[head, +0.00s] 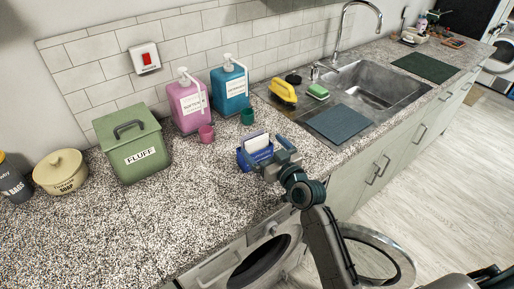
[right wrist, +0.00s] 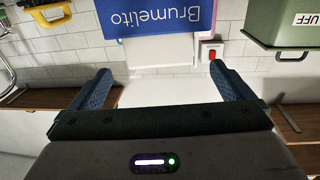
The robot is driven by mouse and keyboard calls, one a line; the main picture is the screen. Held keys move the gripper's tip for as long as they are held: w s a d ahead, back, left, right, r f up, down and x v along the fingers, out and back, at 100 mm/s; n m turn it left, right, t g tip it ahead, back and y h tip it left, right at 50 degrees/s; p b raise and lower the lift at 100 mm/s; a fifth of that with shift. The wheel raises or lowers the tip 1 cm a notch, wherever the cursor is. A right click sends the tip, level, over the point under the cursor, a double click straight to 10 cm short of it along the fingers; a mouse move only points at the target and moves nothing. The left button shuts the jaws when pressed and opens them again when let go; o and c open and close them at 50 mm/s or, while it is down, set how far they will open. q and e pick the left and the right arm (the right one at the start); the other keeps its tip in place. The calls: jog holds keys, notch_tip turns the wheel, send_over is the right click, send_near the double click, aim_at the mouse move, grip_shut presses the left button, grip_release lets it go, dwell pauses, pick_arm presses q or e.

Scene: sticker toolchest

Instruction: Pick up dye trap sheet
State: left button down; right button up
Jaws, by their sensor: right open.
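The dye trap sheet (head: 257,142) is white and stands up out of a small blue box (head: 246,163) on the speckled counter. In the right wrist view, upside down, the box (right wrist: 170,20) reads "Brumelito", and the white sheet (right wrist: 165,92) shows between my fingers. My right gripper (head: 267,152) is at the box in the head view. It is open, with one finger on each side of the sheet and a gap at both sides in the right wrist view (right wrist: 163,76). The gripper body hides part of the box and sheet. My left gripper is not in view.
A green fluff bin (head: 139,160) stands left. A sink (head: 372,92) lies right. An open washer door (head: 386,252) is below.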

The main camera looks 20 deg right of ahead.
jog(key=shift+x, duration=1.1)
jog(key=c, duration=1.1)
jog(key=shift+o, duration=0.2)
